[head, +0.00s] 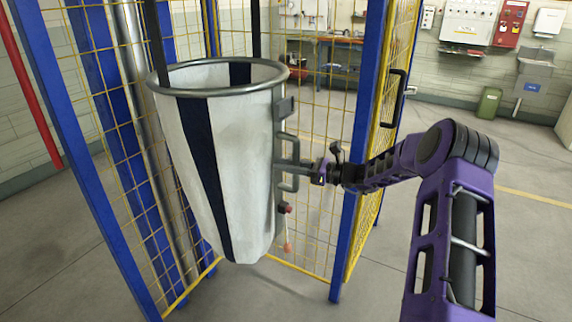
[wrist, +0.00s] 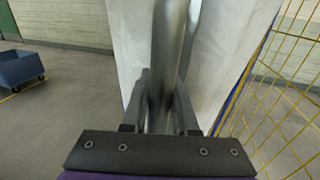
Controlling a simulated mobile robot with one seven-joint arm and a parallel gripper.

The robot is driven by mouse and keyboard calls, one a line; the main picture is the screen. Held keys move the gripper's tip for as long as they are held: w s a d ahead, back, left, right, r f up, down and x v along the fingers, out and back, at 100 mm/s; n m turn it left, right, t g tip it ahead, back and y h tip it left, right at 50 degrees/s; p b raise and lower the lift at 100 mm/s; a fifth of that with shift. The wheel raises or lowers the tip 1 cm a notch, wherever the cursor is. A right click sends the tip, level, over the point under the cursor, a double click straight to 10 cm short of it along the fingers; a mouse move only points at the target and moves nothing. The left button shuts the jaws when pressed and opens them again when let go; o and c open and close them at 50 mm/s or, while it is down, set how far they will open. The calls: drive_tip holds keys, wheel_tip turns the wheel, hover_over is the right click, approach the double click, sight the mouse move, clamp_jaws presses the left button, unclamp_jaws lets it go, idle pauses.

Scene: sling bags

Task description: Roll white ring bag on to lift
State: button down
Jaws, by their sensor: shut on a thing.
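The white ring bag (head: 240,160) hangs upright from a grey metal ring (head: 276,77), with dark vertical stripes down its side. Two dark straps rise from the ring. A grey metal handle (head: 291,165) stands out from the bag's right side. My gripper (head: 312,172) is at this handle and shut on it. In the wrist view, my gripper (wrist: 160,118) has its fingers on both sides of the grey handle bar (wrist: 168,50), with the white bag cloth (wrist: 220,60) behind it. The bag's underside is hidden.
A blue-posted cage with yellow mesh (head: 325,130) surrounds the bag at the back and sides. Its open-looking yellow gate (head: 385,130) stands close to my arm. A blue cart (wrist: 22,68) stands at left in the wrist view. Clear floor lies at right.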

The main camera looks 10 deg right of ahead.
drive_tip(key=shift+w+d+r+t, duration=0.15)
drive_tip(key=shift+w+d+t, duration=0.2)
drive_tip(key=shift+d, duration=0.4)
drive_tip(key=c, duration=1.1)
unclamp_jaws()
drive_tip(key=shift+c, duration=0.2)
drive_tip(key=shift+o, duration=0.8)
drive_tip(key=shift+w+d, duration=0.15)
drive_tip(key=shift+d, duration=0.05)
drive_tip(key=shift+a, duration=0.1)
drive_tip(key=v, duration=1.7)
drive_tip(key=shift+r, duration=0.1)
